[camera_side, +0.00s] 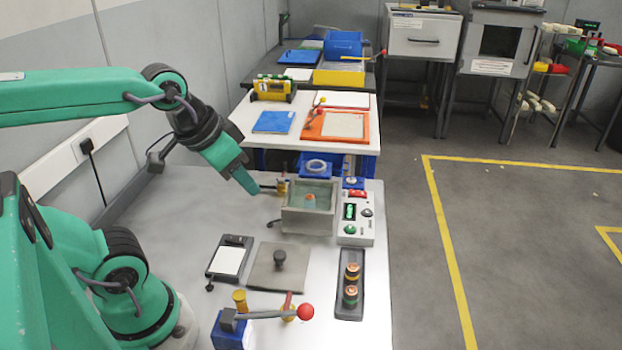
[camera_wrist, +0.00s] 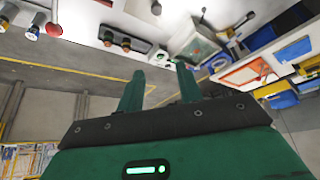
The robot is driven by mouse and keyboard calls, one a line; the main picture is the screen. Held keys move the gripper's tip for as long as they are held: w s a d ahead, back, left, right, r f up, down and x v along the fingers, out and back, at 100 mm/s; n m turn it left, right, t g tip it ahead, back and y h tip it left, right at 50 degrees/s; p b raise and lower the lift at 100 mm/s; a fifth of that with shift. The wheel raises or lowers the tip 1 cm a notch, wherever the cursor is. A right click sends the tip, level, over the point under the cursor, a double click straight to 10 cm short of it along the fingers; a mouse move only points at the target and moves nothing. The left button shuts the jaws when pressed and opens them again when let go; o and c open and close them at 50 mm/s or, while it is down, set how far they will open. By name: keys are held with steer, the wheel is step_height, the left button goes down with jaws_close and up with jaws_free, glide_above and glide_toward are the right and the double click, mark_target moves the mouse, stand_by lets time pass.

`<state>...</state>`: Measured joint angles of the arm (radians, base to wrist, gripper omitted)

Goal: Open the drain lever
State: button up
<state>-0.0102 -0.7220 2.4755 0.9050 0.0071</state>
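A grey open-topped tank (camera_side: 307,221) stands on the white bench in the side view, with a small orange thing (camera_side: 310,198) inside. A small fitting with yellow and red parts (camera_side: 281,187) sits at the tank's left rear. A short dark handle (camera_side: 274,223) shows at its left front. I cannot tell for sure which is the drain lever. My gripper (camera_side: 252,184) points down and right, just left of the fitting; contact cannot be told. In the wrist view its two green fingers (camera_wrist: 160,86) stand apart with nothing seen between them.
A lever with a red ball (camera_side: 305,312) is on a blue block in front. A control box (camera_side: 356,228) with a green display stands right of the tank. A plate with a black knob (camera_side: 265,275) and a button panel (camera_side: 349,284) lie nearer.

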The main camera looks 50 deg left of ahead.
steer(key=w+a+r+g, duration=0.25)
steer(key=w+a, duration=0.25)
steer(key=w, duration=0.4)
steer(key=n+g, duration=0.2)
steer(key=g, duration=0.1)
glide_above(284, 161)
steer(key=f, duration=1.5)
steer(key=shift+d+f, duration=0.2)
steer(key=shift+d, duration=0.05)
steer(key=shift+a+f, duration=0.25)
steer(key=shift+f, duration=3.95)
